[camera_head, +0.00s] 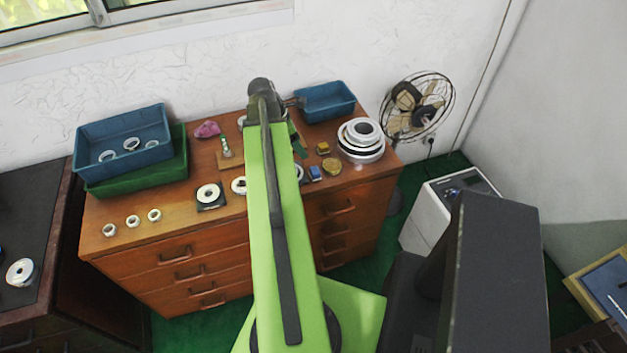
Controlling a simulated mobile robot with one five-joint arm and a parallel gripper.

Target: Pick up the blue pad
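A small blue block-like piece (315,172), the only small blue thing I see and likely the blue pad, lies on the wooden chest top near its front edge, just right of my green arm. My arm reaches up across the middle of the view and hides part of the chest top. Behind its far end, a little green and dark of my arm's end shows above and left of the blue piece. My gripper's fingers cannot be made out, and I see nothing held.
A yellow block (322,148) and a brass-coloured round piece (332,167) lie close by the blue piece. Stacked white rings (361,150) stand to the right. A blue bin (325,101) is behind. Left are stacked bins (124,141) and several small rings. A fan (418,106) stands beyond.

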